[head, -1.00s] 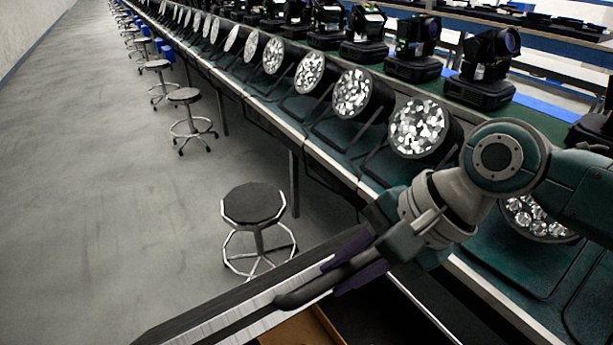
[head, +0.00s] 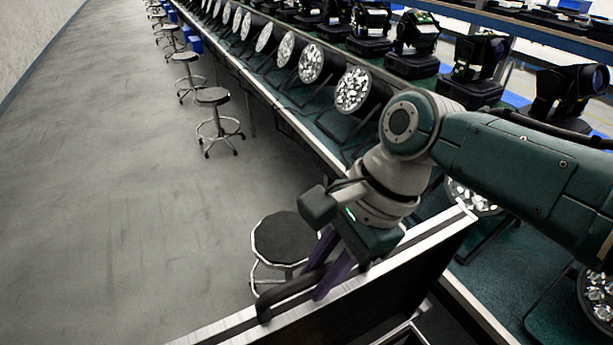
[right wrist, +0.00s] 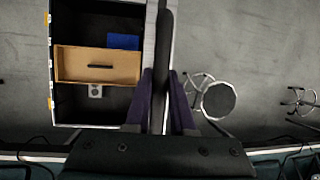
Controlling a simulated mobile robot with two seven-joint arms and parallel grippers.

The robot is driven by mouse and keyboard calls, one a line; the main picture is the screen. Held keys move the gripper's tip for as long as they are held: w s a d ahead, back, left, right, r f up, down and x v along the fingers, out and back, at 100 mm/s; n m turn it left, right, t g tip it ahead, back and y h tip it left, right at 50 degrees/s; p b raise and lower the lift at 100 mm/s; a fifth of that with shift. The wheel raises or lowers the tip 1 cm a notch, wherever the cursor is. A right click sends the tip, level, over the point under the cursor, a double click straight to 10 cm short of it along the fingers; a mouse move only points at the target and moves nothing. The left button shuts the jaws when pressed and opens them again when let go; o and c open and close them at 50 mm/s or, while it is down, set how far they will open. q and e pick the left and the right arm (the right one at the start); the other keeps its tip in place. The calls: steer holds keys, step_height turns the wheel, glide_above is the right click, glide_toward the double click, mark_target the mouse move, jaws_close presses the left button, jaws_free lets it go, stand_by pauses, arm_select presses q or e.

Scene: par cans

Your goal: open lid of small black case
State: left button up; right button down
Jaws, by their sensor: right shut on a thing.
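The black case's lid (head: 395,277) has silver edges and stands raised and tilted at the bottom of the head view. My right gripper (head: 318,281) is shut on the black handle (head: 283,295) along the lid's outer side. In the right wrist view the lid (right wrist: 150,38) shows nearly edge-on, with its handle (right wrist: 166,60) between the purple fingers (right wrist: 164,110). The case body (right wrist: 54,75) lies open to the left there. Inside it are a wooden drawer front (right wrist: 80,62) and a blue item (right wrist: 123,41). My left gripper is out of view.
A long green-topped bench (head: 330,122) with several par cans (head: 353,90) and moving-head lights (head: 480,65) runs beside the case. A stool (head: 283,238) stands just beyond the lid, with more stools (head: 212,97) along the bench. Open grey floor (head: 110,190) lies left.

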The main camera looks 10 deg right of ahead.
steer(key=shift+w+a, duration=0.1)
steer(key=shift+w, duration=0.2)
steer(key=c, duration=0.8)
jaws_free()
steer(key=shift+o, duration=0.2)
steer(key=shift+r, duration=0.2)
steer(key=v, duration=0.9)
steer(key=shift+d+r, duration=0.15)
steer(key=shift+d, duration=0.1)
steer(key=shift+s, duration=0.15)
